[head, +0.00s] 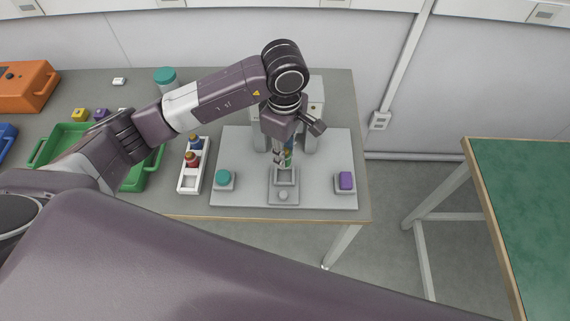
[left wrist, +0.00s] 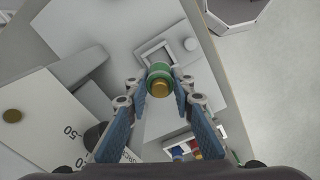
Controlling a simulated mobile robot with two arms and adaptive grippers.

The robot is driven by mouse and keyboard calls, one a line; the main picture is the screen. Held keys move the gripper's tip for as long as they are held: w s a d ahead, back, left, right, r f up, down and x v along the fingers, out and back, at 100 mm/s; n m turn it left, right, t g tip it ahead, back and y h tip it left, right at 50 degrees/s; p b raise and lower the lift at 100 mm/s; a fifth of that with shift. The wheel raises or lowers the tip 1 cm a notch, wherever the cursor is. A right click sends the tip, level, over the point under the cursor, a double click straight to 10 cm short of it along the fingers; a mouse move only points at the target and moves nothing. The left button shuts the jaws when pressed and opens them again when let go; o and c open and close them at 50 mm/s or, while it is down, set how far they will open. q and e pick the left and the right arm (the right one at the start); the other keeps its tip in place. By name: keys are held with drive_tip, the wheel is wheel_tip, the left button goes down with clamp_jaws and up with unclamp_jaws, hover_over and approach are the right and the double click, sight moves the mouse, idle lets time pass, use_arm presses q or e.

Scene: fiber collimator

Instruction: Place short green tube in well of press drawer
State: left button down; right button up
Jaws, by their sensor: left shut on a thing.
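The short green tube (left wrist: 159,74) has a brass end that faces the wrist camera. My left gripper (left wrist: 162,88) is shut on it, one fingertip on each side. In the head view my left gripper (head: 286,156) points down over the press drawer (head: 283,196), and the tube is mostly hidden between its fingers. The drawer's square well (head: 286,181) is just below the fingertips. In the left wrist view the well (left wrist: 157,53) shows just beyond the tube. I cannot tell whether the tube's lower end is inside it. My right gripper is not in view.
The press base plate (head: 240,150) carries a teal button (head: 223,177) and a purple button (head: 346,180). A white rack (head: 189,184) with red and blue pieces stands left of it, beside a green tray (head: 134,181). The press body is partly hidden behind my gripper.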

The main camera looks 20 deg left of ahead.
use_arm(q)
wheel_tip(320, 180, down, 3)
drive_tip(key=shift+a, duration=0.1)
wheel_tip(320, 180, down, 4)
drive_tip(key=shift+p, duration=0.55)
drive_tip(key=shift+f, duration=0.25)
drive_tip(key=c, duration=1.7)
unclamp_jaws()
drive_tip(key=shift+o, duration=0.2)
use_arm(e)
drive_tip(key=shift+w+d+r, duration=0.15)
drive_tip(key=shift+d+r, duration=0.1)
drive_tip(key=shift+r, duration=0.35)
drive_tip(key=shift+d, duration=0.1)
